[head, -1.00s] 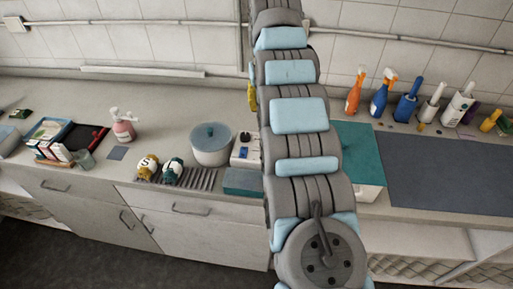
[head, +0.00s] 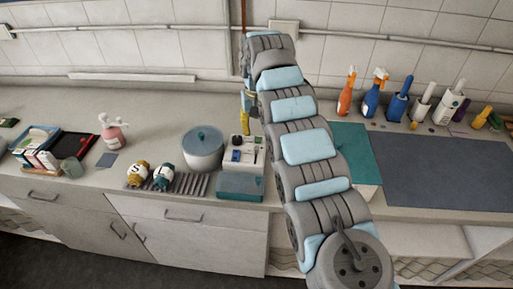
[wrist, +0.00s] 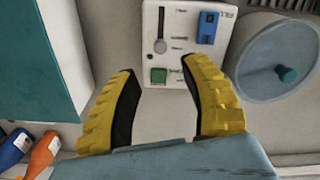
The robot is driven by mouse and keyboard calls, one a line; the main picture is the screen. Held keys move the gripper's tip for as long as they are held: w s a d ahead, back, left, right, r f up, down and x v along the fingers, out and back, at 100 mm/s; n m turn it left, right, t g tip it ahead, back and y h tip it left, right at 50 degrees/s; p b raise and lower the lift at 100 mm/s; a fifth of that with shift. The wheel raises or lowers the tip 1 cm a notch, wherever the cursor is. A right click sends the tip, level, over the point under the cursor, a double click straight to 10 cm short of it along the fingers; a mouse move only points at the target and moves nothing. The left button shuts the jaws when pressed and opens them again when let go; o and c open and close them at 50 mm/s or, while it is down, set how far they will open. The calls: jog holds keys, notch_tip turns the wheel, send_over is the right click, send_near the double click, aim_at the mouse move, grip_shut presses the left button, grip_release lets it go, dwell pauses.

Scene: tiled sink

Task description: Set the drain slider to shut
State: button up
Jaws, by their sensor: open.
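A white control box (head: 236,157) stands on the counter right of the lidded pot. In the wrist view, its panel (wrist: 183,62) carries a dark straight slot with a small dark slider knob (wrist: 160,46) at the end nearer my gripper.
The lidded pot (head: 203,150) stands close beside the box. Spray bottles (head: 346,92) line the wall at right.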

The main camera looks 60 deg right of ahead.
aim_at(256, 147)
notch_tip(256, 147, down, 9)
jog(key=shift+f+p, duration=0.1)
jog(key=shift+p, duration=0.9)
grip_shut()
